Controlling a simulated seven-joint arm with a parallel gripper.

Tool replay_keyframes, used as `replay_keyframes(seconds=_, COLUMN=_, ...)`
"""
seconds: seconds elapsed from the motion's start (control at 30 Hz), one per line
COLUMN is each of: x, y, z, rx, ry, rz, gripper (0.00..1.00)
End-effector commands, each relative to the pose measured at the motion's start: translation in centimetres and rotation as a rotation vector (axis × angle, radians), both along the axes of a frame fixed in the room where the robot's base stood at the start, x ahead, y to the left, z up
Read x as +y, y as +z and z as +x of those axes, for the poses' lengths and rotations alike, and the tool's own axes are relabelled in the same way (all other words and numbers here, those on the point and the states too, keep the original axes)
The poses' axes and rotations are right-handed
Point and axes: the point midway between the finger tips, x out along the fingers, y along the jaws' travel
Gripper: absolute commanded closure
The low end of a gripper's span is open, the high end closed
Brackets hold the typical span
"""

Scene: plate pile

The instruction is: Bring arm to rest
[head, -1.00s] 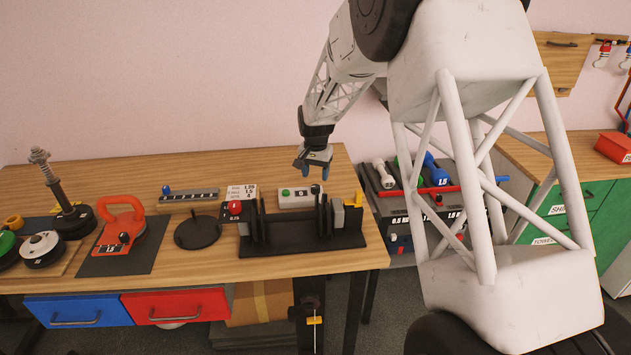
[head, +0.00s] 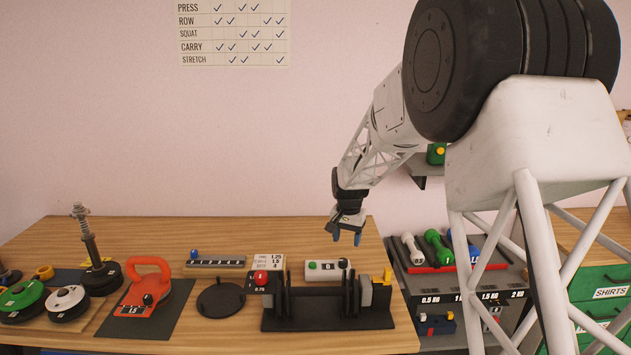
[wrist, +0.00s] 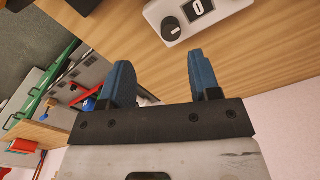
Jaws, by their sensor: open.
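My gripper (head: 346,236) hangs from my arm above the back right part of the wooden bench (head: 215,328). Its two blue fingers are apart with nothing between them, as the wrist view also shows (wrist: 160,82). Below it and a little to the left is a white box (head: 328,270) with a green button, a small display and a dark knob. Part of this box also shows at the top of the wrist view (wrist: 190,14). The gripper is clear of the bench and the box.
A black rack (head: 325,318) with upright plates stands at the bench's right front. An orange kettlebell-like weight (head: 148,288), a black disc (head: 221,298) and a plate post (head: 88,240) are farther left. A dumbbell shelf (head: 460,292) stands right of the bench. The air around the gripper is free.

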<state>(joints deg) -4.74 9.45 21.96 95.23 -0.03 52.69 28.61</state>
Motion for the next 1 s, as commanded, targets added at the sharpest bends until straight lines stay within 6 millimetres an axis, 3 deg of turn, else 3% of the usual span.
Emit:
replay_keyframes(seconds=0.5, x=-2.6, y=8.8, z=-11.7, rx=-0.056, ry=0.095, rz=-0.003, gripper=0.43)
replay_keyframes(seconds=1.0, x=-4.7, y=14.0, z=-24.8, rx=-0.112, ry=0.196, rz=-0.014, gripper=0.43)
